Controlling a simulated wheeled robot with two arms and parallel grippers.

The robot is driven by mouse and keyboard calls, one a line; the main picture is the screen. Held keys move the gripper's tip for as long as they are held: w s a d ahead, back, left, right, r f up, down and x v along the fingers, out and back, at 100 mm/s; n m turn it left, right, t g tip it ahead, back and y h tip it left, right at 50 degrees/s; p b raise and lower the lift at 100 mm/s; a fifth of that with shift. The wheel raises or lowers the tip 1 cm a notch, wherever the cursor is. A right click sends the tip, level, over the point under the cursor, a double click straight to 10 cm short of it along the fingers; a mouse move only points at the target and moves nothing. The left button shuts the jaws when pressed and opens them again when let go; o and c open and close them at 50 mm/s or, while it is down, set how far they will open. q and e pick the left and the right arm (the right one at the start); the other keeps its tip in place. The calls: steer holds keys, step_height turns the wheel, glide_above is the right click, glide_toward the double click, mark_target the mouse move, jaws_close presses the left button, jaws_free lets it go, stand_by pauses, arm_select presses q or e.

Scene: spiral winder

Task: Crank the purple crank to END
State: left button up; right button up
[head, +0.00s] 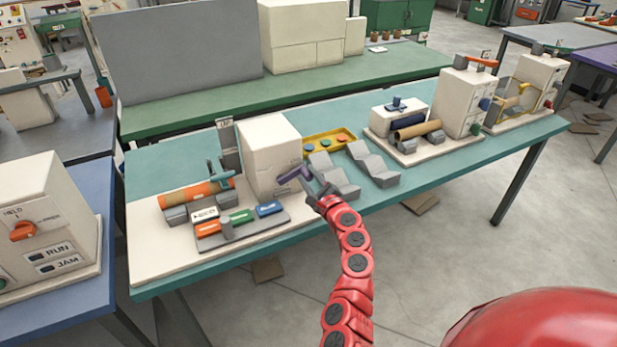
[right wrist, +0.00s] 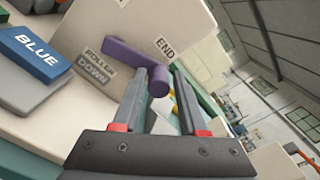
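The purple crank (head: 293,174) is on the side of the white winder box (head: 268,150). In the right wrist view the purple crank (right wrist: 128,58) slants down to a round knob (right wrist: 159,86). An END label (right wrist: 166,47) is on the box face just above the crank, and a ROLLER DOWN label (right wrist: 97,68) is below its left part. My right gripper (head: 316,192) is at the crank's outer end. In the wrist view my right gripper (right wrist: 160,80) has its fingers apart, with the knob in the gap; contact is unclear. My left gripper is out of view.
A BLUE block (right wrist: 40,54) sits left of the crank, in a row of colored blocks. Grey stepped blocks (head: 333,174) and a yellow tray (head: 330,143) stand close to the right gripper. An orange roller (head: 196,192) lies left of the box.

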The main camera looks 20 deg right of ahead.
steer(key=shift+o, duration=1)
steer(key=s+b, duration=0.2)
steer(key=s, duration=1.5)
steer(key=shift+s+d, duration=0.2)
steer(key=shift+d, duration=0.1)
steer(key=shift+c, duration=0.3)
